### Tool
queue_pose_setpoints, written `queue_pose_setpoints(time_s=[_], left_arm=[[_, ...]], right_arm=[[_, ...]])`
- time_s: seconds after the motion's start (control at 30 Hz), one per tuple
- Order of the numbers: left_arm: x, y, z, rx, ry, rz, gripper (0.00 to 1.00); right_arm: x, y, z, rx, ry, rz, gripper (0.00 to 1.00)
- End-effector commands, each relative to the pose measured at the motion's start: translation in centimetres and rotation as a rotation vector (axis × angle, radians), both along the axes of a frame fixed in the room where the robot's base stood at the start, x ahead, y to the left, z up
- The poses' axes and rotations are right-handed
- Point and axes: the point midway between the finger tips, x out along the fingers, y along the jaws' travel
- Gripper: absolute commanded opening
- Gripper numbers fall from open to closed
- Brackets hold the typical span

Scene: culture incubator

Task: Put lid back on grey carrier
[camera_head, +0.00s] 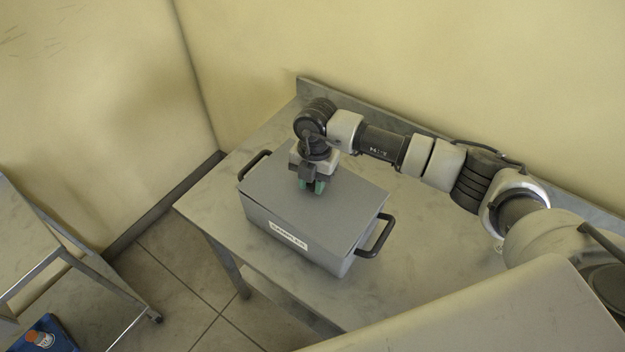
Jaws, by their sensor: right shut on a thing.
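The grey carrier (283,241) stands on the metal table, with a white label on its front and a black handle at each end. Its flat grey lid (345,212) lies over the top of the box and covers the opening; from this view I cannot tell whether it is fully seated. My right gripper (313,187) points down at the middle of the lid. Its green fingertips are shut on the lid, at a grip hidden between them. My left gripper is not in view.
The metal table (222,190) has a raised back edge along the yellow wall. Bare table lies in front and to the right of the carrier. A metal cart (75,262) stands at the left, with a blue item (45,335) low on it.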

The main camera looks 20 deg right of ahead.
Motion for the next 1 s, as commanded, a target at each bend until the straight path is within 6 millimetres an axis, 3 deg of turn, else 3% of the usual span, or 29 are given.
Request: queue_pose_setpoints(time_s=[0.17, 0.2, 0.37, 0.57, 0.73, 1.0], left_arm=[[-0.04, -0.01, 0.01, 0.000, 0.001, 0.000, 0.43], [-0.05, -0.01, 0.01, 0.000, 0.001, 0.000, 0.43], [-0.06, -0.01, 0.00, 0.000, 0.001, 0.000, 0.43], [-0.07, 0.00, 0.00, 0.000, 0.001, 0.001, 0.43], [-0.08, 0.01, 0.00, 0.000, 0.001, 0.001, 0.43], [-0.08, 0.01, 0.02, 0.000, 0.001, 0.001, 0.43]], right_arm=[[0.02, 0.00, 0.05, 0.001, -0.001, 0.000, 0.01], [0.01, 0.00, 0.05, 0.001, -0.001, 0.000, 0.31], [0.01, 0.00, 0.04, 0.001, -0.001, 0.000, 0.55], [0.00, 0.00, 0.02, 0.000, 0.000, 0.000, 0.58], [-0.02, 0.00, -0.02, 0.000, 0.000, 0.000, 0.82], [-0.01, 0.00, 0.02, 0.000, 0.000, 0.000, 0.83]])
